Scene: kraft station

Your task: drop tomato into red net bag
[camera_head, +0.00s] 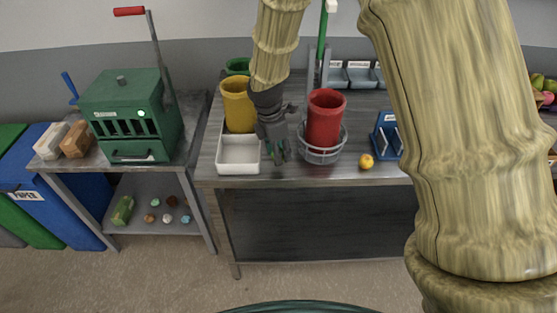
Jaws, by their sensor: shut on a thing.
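A red upright cylinder, open at the top, matches the red net bag (325,120). It stands in a round grey wire holder (320,154) on the grey worktable. My gripper (280,152) points down over the table, left of the red bag and beside the right edge of a white tray. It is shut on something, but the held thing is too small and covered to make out. I cannot pick out a tomato for certain. A small round yellow-red fruit (366,161) lies on the table right of the red bag.
The white tray (223,157) sits at the table's front left. A yellow cylinder (238,105) and a green one (237,66) stand behind it. A blue rack (386,136) stands right of the fruit. A green lever machine (130,113) occupies the left table. My arm hides the right side.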

